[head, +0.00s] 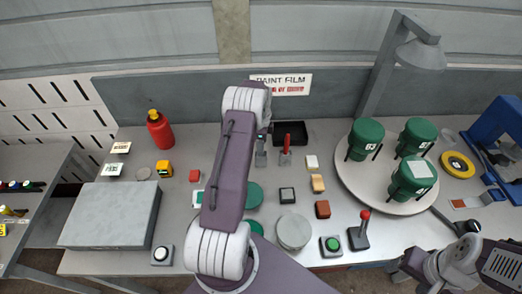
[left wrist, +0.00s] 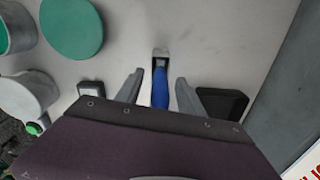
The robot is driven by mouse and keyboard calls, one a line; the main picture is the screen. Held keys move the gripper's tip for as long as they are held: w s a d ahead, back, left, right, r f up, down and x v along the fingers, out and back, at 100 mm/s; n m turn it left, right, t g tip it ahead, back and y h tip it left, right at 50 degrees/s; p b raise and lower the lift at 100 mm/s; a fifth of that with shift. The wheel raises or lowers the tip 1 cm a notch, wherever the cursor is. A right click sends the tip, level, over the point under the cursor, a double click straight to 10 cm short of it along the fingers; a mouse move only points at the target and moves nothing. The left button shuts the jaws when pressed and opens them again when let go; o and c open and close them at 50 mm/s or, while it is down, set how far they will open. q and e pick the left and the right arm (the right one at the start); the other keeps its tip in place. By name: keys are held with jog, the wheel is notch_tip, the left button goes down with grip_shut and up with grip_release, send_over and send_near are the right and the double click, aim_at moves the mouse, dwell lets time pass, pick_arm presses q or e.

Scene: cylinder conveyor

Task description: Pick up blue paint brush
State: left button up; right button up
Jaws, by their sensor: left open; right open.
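The blue paint brush (left wrist: 160,88) lies on the table in the left wrist view, its grey metal end (left wrist: 160,56) pointing up the picture. My left gripper (left wrist: 160,78) is open, with one finger on each side of the blue handle and a gap on both sides. The lower part of the handle is hidden behind the gripper body. A red-handled brush (head: 286,146) lies just to the right. Of my right arm only links show at the lower right.
A black tray (head: 291,127) sits behind the brushes, also beside the right finger in the left wrist view (left wrist: 222,103). Small blocks and green and grey discs lie in front. A turntable (head: 375,190) with green canisters and a lamp (head: 420,54) stand to the right.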

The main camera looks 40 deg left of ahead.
pick_arm(q)
jog(key=shift+a+f, duration=0.1)
jog(key=shift+c, duration=0.6)
grip_shut()
